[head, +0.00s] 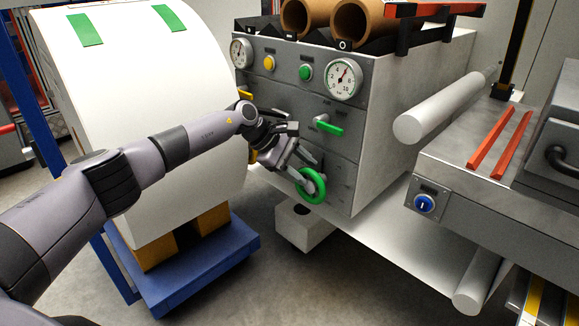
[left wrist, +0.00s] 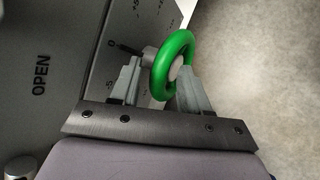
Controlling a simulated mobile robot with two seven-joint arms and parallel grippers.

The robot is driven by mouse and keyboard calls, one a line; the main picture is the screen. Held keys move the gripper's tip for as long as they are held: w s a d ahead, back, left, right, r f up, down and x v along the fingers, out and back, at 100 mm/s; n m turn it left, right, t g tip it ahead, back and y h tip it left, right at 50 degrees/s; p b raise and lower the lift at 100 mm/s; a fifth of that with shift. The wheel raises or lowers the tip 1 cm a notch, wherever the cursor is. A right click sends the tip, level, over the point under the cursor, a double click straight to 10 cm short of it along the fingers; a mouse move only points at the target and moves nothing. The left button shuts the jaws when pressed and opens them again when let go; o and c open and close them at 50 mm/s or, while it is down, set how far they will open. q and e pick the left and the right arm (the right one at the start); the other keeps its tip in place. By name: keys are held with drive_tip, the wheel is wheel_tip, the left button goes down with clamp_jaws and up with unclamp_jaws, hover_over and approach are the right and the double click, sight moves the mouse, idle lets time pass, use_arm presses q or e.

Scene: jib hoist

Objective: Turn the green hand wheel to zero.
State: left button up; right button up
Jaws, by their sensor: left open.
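The green hand wheel (head: 322,190) is on the lower grey front of the machine in the head view. My left gripper (head: 306,173) is at the wheel, with its fingers at its upper left. In the left wrist view the wheel (left wrist: 160,82) stands between the open fingers of my left gripper (left wrist: 160,70), one on each side. Whether a finger touches the rim I cannot tell. A black pointer (left wrist: 130,50) at the wheel's hub points at or close to the 0 on the panel scale (left wrist: 112,44). My right gripper is not in view.
A green lever (head: 329,127) and a gauge (head: 343,79) sit above the wheel. A white roll (head: 130,120) on a blue cart (head: 205,272) stands at the left. A white roller (head: 440,108) and a bench with a blue knob (head: 424,203) are at the right.

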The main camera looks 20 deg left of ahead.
use_arm(q)
drive_tip(key=p+v, duration=0.1)
drive_tip(key=v, duration=0.1)
drive_tip(key=shift+a+r, duration=0.1)
drive_tip(key=shift+r, duration=0.25)
drive_tip(key=s+a+p, duration=0.2)
drive_tip(key=s+a, duration=0.4)
drive_tip(key=a, duration=0.4)
drive_tip(key=shift+s, duration=0.35)
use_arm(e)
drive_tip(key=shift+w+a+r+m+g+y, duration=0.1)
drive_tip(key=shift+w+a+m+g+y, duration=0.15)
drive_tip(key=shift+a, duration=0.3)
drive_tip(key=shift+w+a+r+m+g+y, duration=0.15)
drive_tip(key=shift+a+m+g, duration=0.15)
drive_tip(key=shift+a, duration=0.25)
use_arm(q)
drive_tip(key=shift+a, duration=0.1)
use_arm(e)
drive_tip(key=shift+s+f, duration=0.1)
